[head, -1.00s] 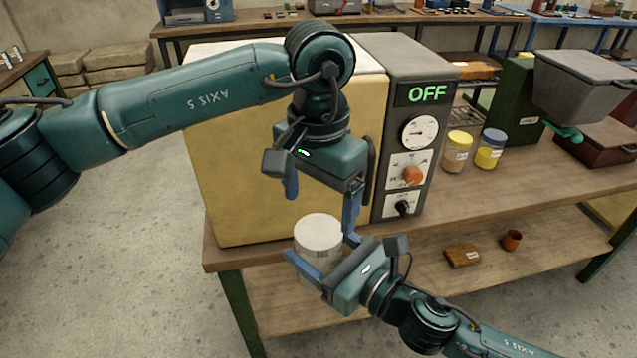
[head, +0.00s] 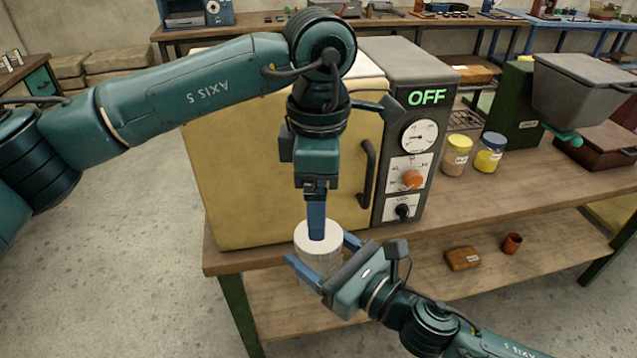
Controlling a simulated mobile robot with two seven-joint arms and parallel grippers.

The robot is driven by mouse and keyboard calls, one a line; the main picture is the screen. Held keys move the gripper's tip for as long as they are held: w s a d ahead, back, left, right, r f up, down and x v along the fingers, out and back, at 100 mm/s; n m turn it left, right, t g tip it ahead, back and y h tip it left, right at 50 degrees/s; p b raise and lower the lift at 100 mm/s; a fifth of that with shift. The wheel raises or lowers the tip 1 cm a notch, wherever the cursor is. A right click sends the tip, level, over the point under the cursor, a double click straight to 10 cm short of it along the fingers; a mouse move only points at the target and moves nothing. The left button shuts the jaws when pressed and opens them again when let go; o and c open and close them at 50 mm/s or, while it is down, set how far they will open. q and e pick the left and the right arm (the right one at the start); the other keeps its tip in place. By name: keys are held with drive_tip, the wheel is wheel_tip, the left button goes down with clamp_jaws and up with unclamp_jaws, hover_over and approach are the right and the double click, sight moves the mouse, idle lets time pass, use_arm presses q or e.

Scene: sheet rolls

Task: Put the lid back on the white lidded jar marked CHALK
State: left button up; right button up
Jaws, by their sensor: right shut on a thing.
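The white jar (head: 321,264) is upright at the front edge of the bench, in front of the yellow oven. Its top looks like a flat white disc; I cannot tell lid from body, and no CHALK marking shows. My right gripper (head: 327,256) is shut on the jar from the front right, one finger on each side. My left gripper (head: 317,232) points straight down over the jar's top, its fingertips overlapping the disc in the picture. Its fingers are seen edge-on, one behind the other, so their gap and any contact are hidden.
The oven (head: 240,165) with its grey OFF panel (head: 412,150) stands close behind the jar. A yellow-lidded jar (head: 456,158) and a blue-lidded jar (head: 489,155) stand to its right. The bench (head: 500,200) is clear in front of them. Small brown items lie on the lower shelf.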

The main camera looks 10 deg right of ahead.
sight(319, 259)
use_arm(q)
drive_tip(key=n, duration=0.6)
drive_tip(key=shift+r+n, duration=0.2)
drive_tip(key=shift+n, duration=0.2)
drive_tip(key=n, duration=0.4)
drive_tip(key=shift+r, duration=0.15)
drive_tip(key=n, duration=0.4)
drive_tip(key=shift+r, duration=0.1)
drive_tip(key=n, duration=0.6)
drive_tip(key=shift+r, duration=0.2)
drive_tip(key=shift+f, duration=0.15)
drive_tip(key=shift+f, duration=3.9)
drive_tip(key=shift+c, duration=0.3)
